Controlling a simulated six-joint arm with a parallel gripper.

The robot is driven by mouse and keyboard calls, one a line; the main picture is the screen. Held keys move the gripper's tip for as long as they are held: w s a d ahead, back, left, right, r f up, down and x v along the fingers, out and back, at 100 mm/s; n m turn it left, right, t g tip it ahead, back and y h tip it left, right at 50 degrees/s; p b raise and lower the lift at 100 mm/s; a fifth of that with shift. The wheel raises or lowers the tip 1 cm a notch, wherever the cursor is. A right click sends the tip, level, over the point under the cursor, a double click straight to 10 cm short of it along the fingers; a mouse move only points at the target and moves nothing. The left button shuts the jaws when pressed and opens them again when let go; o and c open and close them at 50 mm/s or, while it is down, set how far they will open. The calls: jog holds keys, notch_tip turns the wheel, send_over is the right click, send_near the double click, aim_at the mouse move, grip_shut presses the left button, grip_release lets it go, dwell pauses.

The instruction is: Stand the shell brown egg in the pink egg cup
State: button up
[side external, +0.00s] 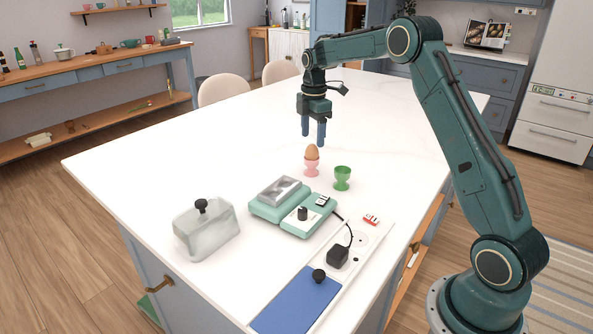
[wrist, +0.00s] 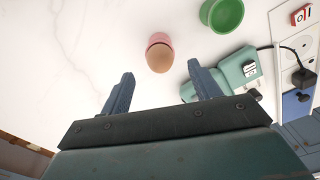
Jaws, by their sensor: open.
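The shell brown egg (side external: 312,152) stands upright in the pink egg cup (side external: 311,169) on the white worktop. In the wrist view the egg (wrist: 159,59) covers most of the pink cup (wrist: 158,38), whose rim shows behind it. My gripper (side external: 313,143) is open and empty above the worktop, just over and slightly behind the egg in the side view. In the wrist view my gripper's two fingers (wrist: 163,84) are spread apart, with the egg beyond their tips and not touching them.
A green egg cup (side external: 342,178) stands empty to the right of the pink one. A mint-green scale (side external: 292,206), a frosted butter dish (side external: 206,229) and a board with a plug (side external: 338,257) and a blue panel (side external: 296,302) lie nearer the front. The worktop's left side is clear.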

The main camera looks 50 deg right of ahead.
notch_tip(320, 180, up, 9)
dwell(0.4)
jog(key=s+a+r+m+t, duration=0.3)
jog(key=s+a+r+m, duration=0.45)
jog(key=s+a, duration=0.65)
jog(key=s+a+f+m+t, duration=0.1)
jog(key=s+a+f+m, duration=0.2)
jog(key=s, duration=0.6)
jog(key=s+a+f+m+t, duration=0.1)
jog(key=s+a, duration=0.4)
jog(key=s, duration=0.5)
jog(key=shift+s+a+f+m+t, duration=0.15)
jog(key=shift+s+f+m+t, duration=0.15)
jog(key=shift+f+m, duration=0.65)
